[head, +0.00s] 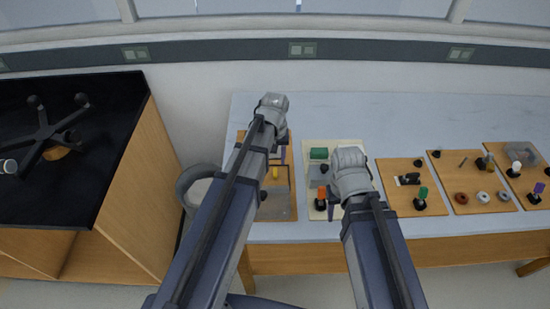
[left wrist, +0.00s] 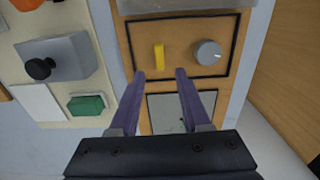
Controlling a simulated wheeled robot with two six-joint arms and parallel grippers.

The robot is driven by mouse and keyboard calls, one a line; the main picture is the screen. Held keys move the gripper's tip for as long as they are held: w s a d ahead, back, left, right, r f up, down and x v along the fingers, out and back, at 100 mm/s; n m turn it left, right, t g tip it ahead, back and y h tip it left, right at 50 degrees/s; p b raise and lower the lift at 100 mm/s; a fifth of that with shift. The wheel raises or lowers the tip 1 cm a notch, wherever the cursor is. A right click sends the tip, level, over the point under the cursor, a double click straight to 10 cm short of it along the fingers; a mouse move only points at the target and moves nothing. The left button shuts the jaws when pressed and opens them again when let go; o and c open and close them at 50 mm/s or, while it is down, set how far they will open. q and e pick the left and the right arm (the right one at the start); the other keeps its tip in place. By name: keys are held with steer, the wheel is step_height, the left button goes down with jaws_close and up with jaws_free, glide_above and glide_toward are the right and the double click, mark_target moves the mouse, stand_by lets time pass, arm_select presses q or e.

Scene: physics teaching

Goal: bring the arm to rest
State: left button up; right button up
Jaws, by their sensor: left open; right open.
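My left gripper (head: 283,152) hangs over the leftmost wooden board (head: 290,141) in the head view, mostly hidden by its own arm. The left wrist view shows this gripper (left wrist: 161,74) open with two purple fingers apart and nothing between them. Its tips point towards a yellow upright piece (left wrist: 158,56) on the board, beside a round grey knob (left wrist: 207,53). Whether the tips touch the board cannot be told. My right gripper (head: 331,208) points down at the pale board (head: 318,213), largely hidden behind its wrist. No object shows in its grasp.
The pale board carries a green block (head: 319,153) and an orange-topped piece (head: 321,193). More wooden boards (head: 398,169) with small parts lie to the right. A black-topped cabinet (head: 75,197) stands left, with a grey bin (head: 197,186) beside it. The back of the table (head: 420,115) is clear.

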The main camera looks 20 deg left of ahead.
arm_select(q)
step_height(320, 180, up, 2)
steer(key=shift+r+p, duration=0.15)
steer(key=shift+p, duration=0.5)
arm_select(e)
step_height(320, 180, up, 2)
steer(key=shift+r, duration=0.1)
arm_select(q)
steer(key=s+d+m, duration=0.3)
steer(key=s+d, duration=0.2)
steer(key=s, duration=0.2)
steer(key=s+d+m+y, duration=0.1)
steer(key=s+d+m, duration=0.3)
steer(key=s, duration=0.4)
steer(key=shift+d, duration=0.85)
